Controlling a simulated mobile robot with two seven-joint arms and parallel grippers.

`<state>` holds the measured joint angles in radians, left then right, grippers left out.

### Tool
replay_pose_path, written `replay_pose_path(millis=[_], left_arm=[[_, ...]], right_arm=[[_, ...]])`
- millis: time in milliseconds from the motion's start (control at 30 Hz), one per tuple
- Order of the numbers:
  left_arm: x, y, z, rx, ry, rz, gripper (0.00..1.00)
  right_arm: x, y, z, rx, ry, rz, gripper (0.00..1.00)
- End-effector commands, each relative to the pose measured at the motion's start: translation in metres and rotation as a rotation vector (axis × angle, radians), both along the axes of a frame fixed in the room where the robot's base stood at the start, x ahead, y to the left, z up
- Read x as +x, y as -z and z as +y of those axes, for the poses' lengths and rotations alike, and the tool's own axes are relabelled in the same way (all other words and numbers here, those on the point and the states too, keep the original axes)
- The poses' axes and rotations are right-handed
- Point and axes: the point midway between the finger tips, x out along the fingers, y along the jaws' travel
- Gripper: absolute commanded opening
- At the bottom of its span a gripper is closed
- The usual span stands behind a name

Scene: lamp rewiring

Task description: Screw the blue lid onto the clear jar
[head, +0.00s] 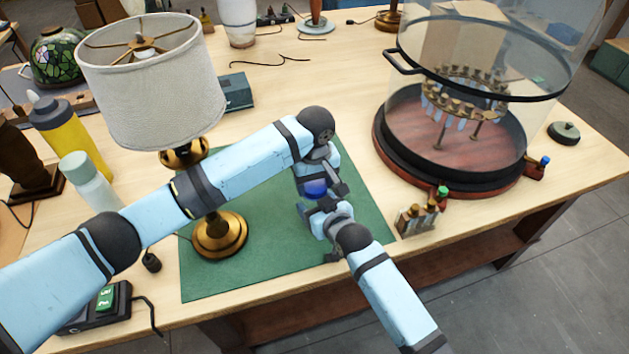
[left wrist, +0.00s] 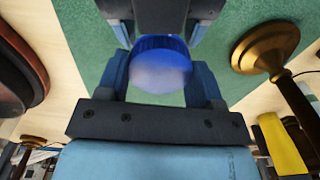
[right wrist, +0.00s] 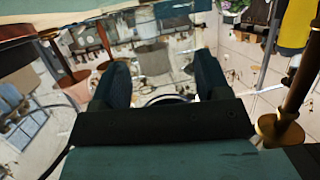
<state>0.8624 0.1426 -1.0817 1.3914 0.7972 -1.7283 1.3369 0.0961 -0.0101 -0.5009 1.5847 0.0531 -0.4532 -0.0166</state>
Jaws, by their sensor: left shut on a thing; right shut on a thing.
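The blue lid (head: 316,187) is above the front part of the green mat (head: 270,255). My left gripper (head: 318,181) is shut on it from above, and the left wrist view shows the lid (left wrist: 160,66) between both fingers. My right gripper (head: 326,214) is just below the lid and shut on the clear jar. The jar is mostly hidden by the grippers in the head view. In the right wrist view only a faint curved edge of the jar (right wrist: 168,98) shows between the fingers. I cannot tell how the lid sits on the jar's rim.
A large glass dome on a round base (head: 450,180) stands at the right. A small rack of vials (head: 418,219) is near the table's front edge.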

Motion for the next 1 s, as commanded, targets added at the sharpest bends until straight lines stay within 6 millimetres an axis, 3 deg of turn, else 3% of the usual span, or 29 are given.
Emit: replay_pose_path(millis=[200, 467, 500, 600, 1000], left_arm=[[-0.0002, 0.0002, -0.0002, 0.001, 0.213, 0.002, 0.32], [-0.0002, 0.0001, -0.0003, 0.001, 0.223, 0.002, 0.32], [-0.0003, 0.0001, -0.0002, 0.002, 0.223, 0.001, 0.63], [-0.0001, 0.0, -0.0003, 0.002, 0.222, 0.001, 0.86], [0.0, -0.008, -0.0007, 0.0, 0.221, 0.0, 0.86]], right_arm=[[0.0003, -0.0011, 0.0003, 0.001, 0.0, -0.002, 0.03], [0.0004, -0.0012, 0.0002, 0.001, 0.0, -0.002, 0.03], [0.0004, -0.0012, 0.0002, 0.001, 0.0, -0.002, 0.03], [0.0004, -0.0012, 0.0002, 0.001, 0.0, -0.002, 0.03], [0.0004, -0.0012, 0.0002, 0.001, 0.0, -0.002, 0.03]])
